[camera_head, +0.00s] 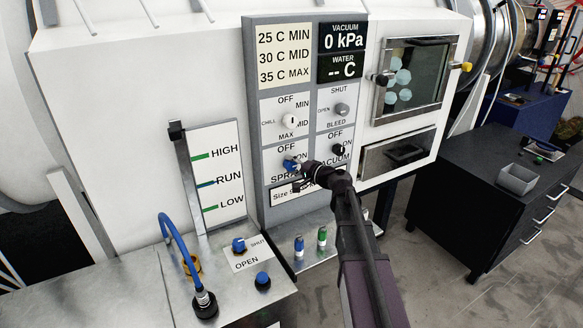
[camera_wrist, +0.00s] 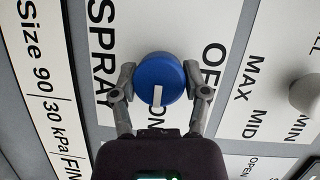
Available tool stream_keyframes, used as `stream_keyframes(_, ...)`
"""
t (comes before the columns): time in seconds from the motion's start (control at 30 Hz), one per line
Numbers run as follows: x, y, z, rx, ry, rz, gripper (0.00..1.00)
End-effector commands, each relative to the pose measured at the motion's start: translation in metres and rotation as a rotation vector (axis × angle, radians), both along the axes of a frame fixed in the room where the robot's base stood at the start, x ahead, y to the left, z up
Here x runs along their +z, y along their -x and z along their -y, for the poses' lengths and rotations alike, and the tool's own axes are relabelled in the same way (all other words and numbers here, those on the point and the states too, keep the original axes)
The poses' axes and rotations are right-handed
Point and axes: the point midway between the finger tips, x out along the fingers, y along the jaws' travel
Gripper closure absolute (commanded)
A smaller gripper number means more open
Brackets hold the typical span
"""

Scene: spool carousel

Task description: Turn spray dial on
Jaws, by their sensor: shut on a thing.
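The spray dial (camera_head: 289,164) is a round blue knob on the grey control panel, between its OFF label above and SPRAY label below. It fills the middle of the wrist view (camera_wrist: 160,78), where its white mark points straight down to the ON label. My gripper (camera_wrist: 159,82) is shut on the dial, with one finger on each side touching its rim. In the head view my gripper (camera_head: 296,168) reaches the dial from the right and hides part of it and the labels.
The black vacuum dial (camera_head: 339,149) sits close to the right of my gripper. The white chill dial (camera_head: 290,121) and grey bleed dial (camera_head: 342,109) are above. A metal bench (camera_head: 130,290) with a blue hose (camera_head: 172,232) stands at lower left.

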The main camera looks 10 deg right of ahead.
Motion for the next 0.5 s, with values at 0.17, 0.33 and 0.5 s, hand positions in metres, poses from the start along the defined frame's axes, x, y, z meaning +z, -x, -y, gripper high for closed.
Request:
stream_keyframes(0.17,-0.0002,0.0002,-0.0005,0.002,-0.007,-0.003,0.89)
stream_keyframes(0.33,-0.0001,0.0,-0.0006,0.002,-0.006,-0.003,0.89)
stream_keyframes(0.5,0.0,-0.0001,-0.0007,0.001,-0.006,-0.003,0.07)
